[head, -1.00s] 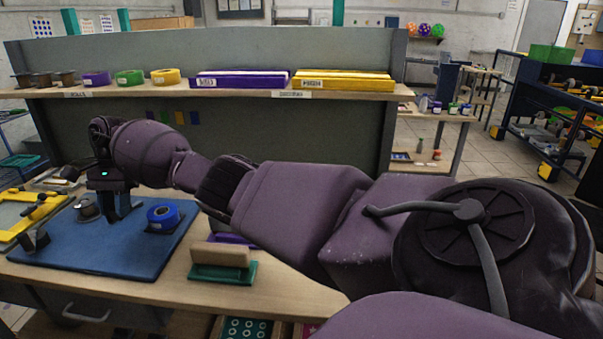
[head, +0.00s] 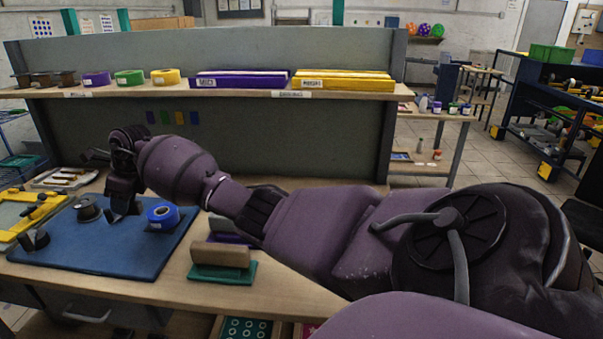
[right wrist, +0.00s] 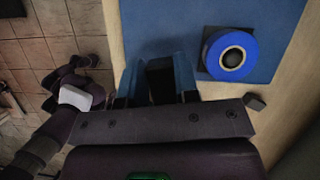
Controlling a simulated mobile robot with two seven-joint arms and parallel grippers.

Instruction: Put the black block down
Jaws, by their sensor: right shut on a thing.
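My right gripper (head: 122,212) reaches in over the blue mat (head: 105,262) on the workbench, fingers pointing down, between a dark spool and the blue tape roll (head: 163,214). In the right wrist view the right gripper (right wrist: 158,88) is shut on the black block (right wrist: 160,78), which shows dark between the two fingers. The mat (right wrist: 280,60) lies beneath, with the blue roll (right wrist: 231,54) to the right of the fingers. I cannot tell whether the block touches the mat. In the head view the block is not clearly distinguishable from the dark fingers.
Dark spools (head: 88,209) stand on the mat's left part. A yellow frame (head: 28,212) lies to the left, a white tray (head: 64,178) behind. A brown block on a green base (head: 222,265) stands right of the mat. A shelf (head: 270,94) runs across the back.

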